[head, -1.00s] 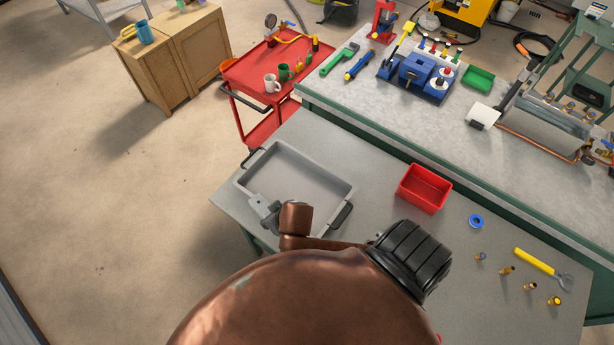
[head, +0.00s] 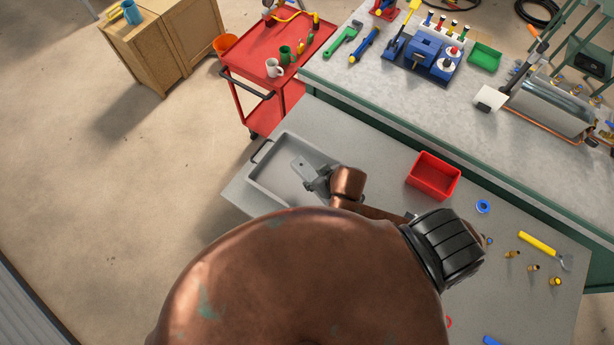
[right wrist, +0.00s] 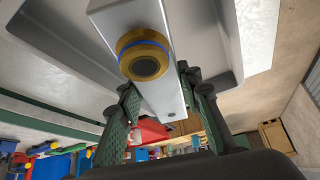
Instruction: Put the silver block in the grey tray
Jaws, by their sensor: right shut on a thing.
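The silver block (head: 302,167) is a small pale metal piece over the inside of the grey tray (head: 276,180). My right gripper (head: 317,181) is shut on it. In the right wrist view the block (right wrist: 168,92) lies between the green finger pads, with a round brass fitting and blue ring on its face. I cannot tell whether the block touches the tray floor. The tray's near and right parts are hidden behind my gripper and the large copper-brown body in front. My left gripper is not in view.
A red bin (head: 434,176) stands right of the tray on the grey table. A blue ring (head: 483,206), small brass fittings and a yellow-handled tool (head: 537,243) lie farther right. A red cart (head: 270,62) stands behind the tray. The tabletop between tray and bin is clear.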

